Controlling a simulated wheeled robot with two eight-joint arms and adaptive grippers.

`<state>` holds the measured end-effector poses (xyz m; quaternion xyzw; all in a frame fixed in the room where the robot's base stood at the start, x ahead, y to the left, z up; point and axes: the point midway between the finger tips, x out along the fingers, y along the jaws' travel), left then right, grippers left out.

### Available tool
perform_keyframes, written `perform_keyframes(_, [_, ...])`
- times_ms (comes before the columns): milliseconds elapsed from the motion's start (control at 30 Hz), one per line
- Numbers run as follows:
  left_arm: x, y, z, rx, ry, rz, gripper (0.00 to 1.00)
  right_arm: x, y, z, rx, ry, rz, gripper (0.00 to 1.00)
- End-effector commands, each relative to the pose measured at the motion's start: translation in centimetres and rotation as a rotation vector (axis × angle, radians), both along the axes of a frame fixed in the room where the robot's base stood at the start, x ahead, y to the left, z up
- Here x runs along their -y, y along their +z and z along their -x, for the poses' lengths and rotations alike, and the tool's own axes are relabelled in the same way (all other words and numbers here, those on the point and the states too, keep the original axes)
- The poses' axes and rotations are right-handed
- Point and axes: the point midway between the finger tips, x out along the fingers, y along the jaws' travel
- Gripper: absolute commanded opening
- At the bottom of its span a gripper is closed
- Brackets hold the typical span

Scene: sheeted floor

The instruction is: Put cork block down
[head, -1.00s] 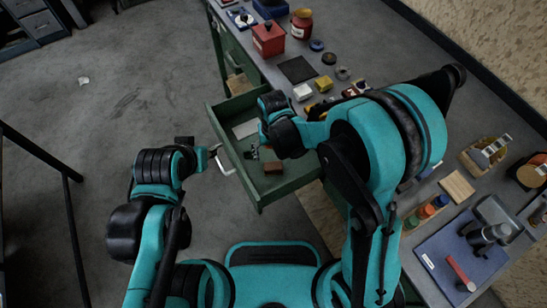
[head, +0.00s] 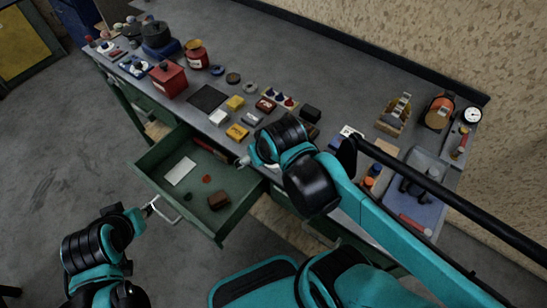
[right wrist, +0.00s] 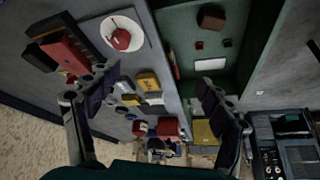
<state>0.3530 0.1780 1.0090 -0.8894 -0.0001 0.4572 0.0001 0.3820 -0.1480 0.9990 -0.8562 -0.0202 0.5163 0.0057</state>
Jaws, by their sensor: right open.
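The brown cork block (head: 218,200) lies on the floor of the open green drawer (head: 150,179), near its front right corner. It also shows at the top of the right wrist view (right wrist: 211,17), apart from my fingers. My right gripper (head: 248,160) is above the back edge of the drawer by the bench front. In the right wrist view its fingers (right wrist: 158,92) are spread wide with nothing between them. My left gripper (head: 145,211) is at the drawer's metal handle (head: 166,214). Its fingers are too small to tell whether they are closed on it.
The drawer also holds a white card (head: 180,170) and a small red disc (head: 206,179). The grey bench (head: 290,65) above carries a red box (head: 168,79), yellow blocks (head: 236,132), a dark mat (head: 208,97) and a blue tray (head: 408,212). The drawer's middle has free room.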

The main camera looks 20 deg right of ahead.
Motion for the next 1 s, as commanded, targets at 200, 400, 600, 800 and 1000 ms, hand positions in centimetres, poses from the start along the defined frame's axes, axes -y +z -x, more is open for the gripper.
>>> perform_keyframes(200, [0.0,0.0,0.0,0.0,0.0,0.0,0.33,2.6,0.9,2.5,0.112,-0.027,0.023,0.8])
perform_keyframes(400, [0.0,0.0,0.0,0.0,0.0,0.0,0.33,3.1,1.1,3.0,0.138,-0.032,0.029,0.8])
perform_keyframes(600, [0.0,0.0,0.0,0.0,0.0,0.0,0.33,3.1,1.1,2.9,0.137,-0.031,0.029,0.8])
perform_keyframes(800, [0.0,0.0,0.0,0.0,0.0,0.0,0.33,3.0,1.1,2.9,0.136,-0.03,0.029,0.8])
perform_keyframes(1000, [0.0,0.0,0.0,0.0,0.0,0.0,0.33,3.0,1.1,2.9,0.136,-0.03,0.029,0.8])
